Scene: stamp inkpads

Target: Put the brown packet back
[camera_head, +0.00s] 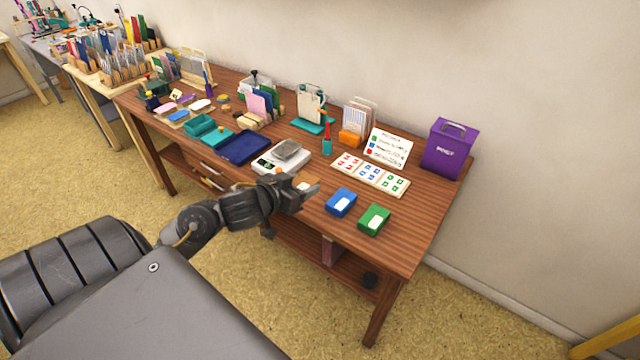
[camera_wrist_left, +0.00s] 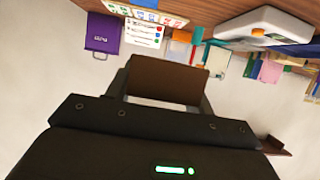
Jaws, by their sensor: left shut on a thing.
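My left gripper (camera_head: 306,190) reaches in from the left over the front edge of the table. It is shut on the brown packet (camera_wrist_left: 165,80), which stands out flat between the two fingers in the left wrist view. The gripper is in front of the white scale (camera_head: 269,164) and left of the blue box (camera_head: 341,202). My right gripper is not in view.
A green box (camera_head: 374,219) sits beside the blue one. Behind them are a stamped card strip (camera_head: 370,174), an instruction card (camera_head: 388,147) and a purple bin (camera_head: 450,147). A dark blue pad (camera_head: 243,147) lies left of the scale.

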